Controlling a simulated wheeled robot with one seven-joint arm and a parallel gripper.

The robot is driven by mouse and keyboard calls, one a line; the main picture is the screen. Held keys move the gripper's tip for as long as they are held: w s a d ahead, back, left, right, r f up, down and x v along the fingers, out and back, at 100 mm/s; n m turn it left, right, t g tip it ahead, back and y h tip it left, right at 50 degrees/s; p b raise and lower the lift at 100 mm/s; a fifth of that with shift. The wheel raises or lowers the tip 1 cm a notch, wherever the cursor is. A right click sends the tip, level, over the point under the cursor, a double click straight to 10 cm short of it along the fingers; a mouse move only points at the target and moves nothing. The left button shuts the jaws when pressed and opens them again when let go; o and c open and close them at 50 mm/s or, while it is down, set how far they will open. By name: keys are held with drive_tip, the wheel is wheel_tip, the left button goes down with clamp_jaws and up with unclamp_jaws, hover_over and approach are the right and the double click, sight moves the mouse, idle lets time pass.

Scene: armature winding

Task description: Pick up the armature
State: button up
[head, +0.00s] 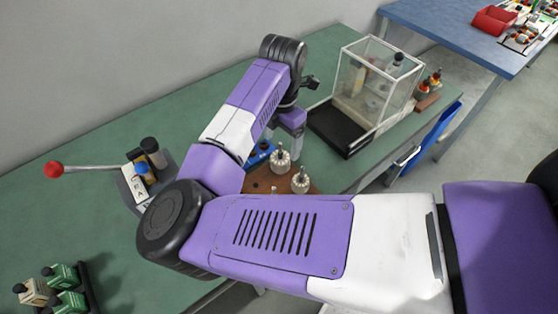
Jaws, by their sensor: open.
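Two pale, round armature-like parts with upright shafts, one farther back (280,160) and one nearer (300,181), stand on a brown board (258,182) on the green bench in the head view. I cannot tell which one is the armature meant. My gripper (297,134) hangs from my wrist, pointing down, just behind and above the farther part, apart from it. It is open, with nothing seen in it. Its fingertips are small and partly hidden. My forearm and upper arm cover part of the board and bench.
A clear case (375,82) with a black base stands right of my gripper. Beyond it is a brown block (428,101) with small parts. A red-knobbed lever device (135,185) stands left. The bench (90,190) is otherwise clear behind my elbow.

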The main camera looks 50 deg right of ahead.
sight(280, 159)
drive_tip(key=shift+w+a+f+p, duration=0.1)
drive_tip(key=shift+f+p, duration=0.35)
drive_tip(key=shift+f, duration=1.1)
drive_tip(key=shift+a+f+p, duration=0.1)
drive_tip(key=shift+f+p, duration=0.3)
drive_tip(key=shift+f, duration=1.15)
clamp_jaws()
